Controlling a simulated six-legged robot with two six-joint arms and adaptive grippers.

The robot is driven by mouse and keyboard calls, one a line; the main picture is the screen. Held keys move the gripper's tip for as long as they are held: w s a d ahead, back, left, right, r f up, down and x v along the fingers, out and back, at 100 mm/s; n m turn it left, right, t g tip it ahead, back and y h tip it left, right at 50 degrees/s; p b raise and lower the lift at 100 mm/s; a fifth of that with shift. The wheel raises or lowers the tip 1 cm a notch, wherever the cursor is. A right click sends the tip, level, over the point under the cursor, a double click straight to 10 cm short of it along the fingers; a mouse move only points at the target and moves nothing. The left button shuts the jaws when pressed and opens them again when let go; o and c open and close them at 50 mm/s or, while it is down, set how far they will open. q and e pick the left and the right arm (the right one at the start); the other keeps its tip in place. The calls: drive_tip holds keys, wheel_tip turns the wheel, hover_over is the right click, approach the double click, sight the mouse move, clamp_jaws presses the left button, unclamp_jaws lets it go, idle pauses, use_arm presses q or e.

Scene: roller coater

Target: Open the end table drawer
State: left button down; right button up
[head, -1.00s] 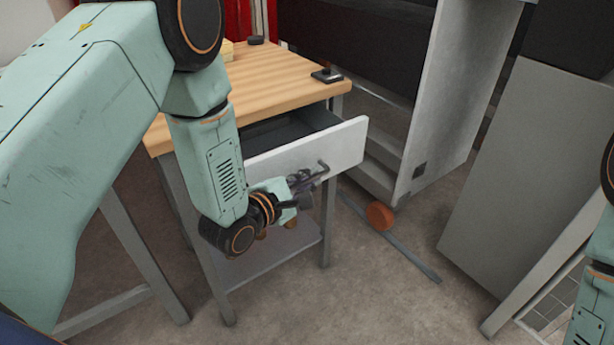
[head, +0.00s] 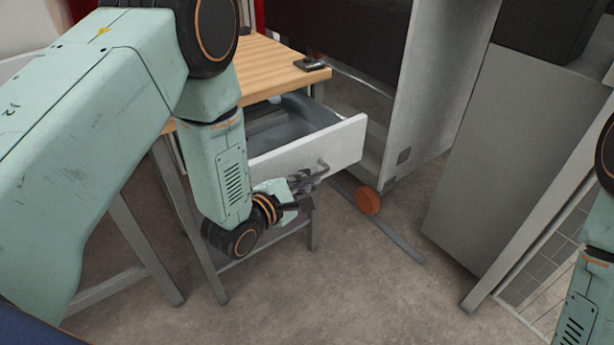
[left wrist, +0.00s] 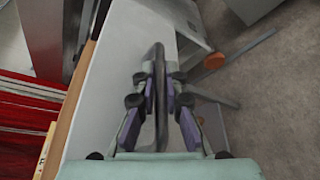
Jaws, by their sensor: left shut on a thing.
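The end table (head: 268,70) has a wooden top and grey metal legs. Its drawer (head: 335,147) has a white front and stands pulled out, with its dark grey inside showing in the head view. A dark bar handle (head: 322,166) sits on the drawer front; it also shows in the left wrist view (left wrist: 160,60). My left gripper (head: 303,184) is shut on the handle, with its fingers on both sides of the bar in the left wrist view (left wrist: 160,93). My right gripper is out of view; only part of my right arm shows at the right edge.
A small dark object (head: 312,64) lies on the tabletop's corner. A large grey machine (head: 425,90) with an orange-brown wheel (head: 367,200) stands behind and to the right. A grey panel (head: 475,160) stands further right. The concrete floor (head: 340,285) in front is clear.

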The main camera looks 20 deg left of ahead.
use_arm(q)
drive_tip(key=shift+s+d, duration=0.1)
idle(0.4)
drive_tip(key=c, duration=1.4)
unclamp_jaws()
drive_tip(key=v, duration=1.2)
drive_tip(key=shift+f, duration=0.1)
